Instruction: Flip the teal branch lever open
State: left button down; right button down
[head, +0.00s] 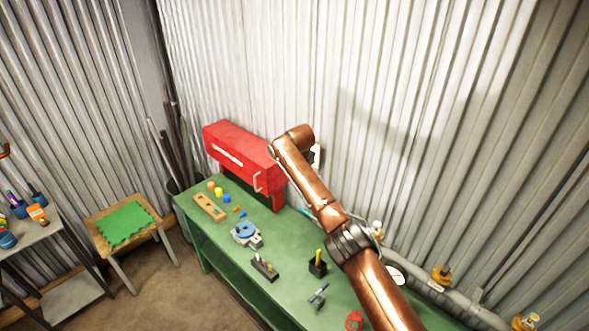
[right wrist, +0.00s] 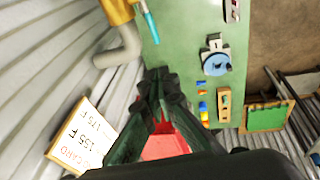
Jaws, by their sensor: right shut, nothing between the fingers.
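In the right wrist view the teal lever (right wrist: 151,27) sticks out from a brass valve body (right wrist: 118,10) at the top, beside a grey pipe elbow (right wrist: 122,48). Its tip hangs over the green bench edge. My right gripper (right wrist: 160,74) is shut and empty, with its dark fingertips below the lever in the picture and apart from it. In the head view a small teal piece (head: 305,212) shows left of my copper right arm, probably the same lever. The arm covers the valve there, and the right fingers cannot be made out. My left gripper is out of view.
A red cabinet (head: 238,150) stands at the far end of the green bench (head: 215,245). A blue-topped vise (head: 246,234), small blocks and tool holders are on the bench. A grey pipe (head: 465,305) with brass valves runs along the corrugated wall. A placard (right wrist: 80,138) hangs there.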

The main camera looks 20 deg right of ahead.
notch_tip(320, 180, up, 9)
jog(key=a+b, duration=0.1)
jog(key=shift+s+a, duration=0.25)
jog(key=shift+s, duration=0.2)
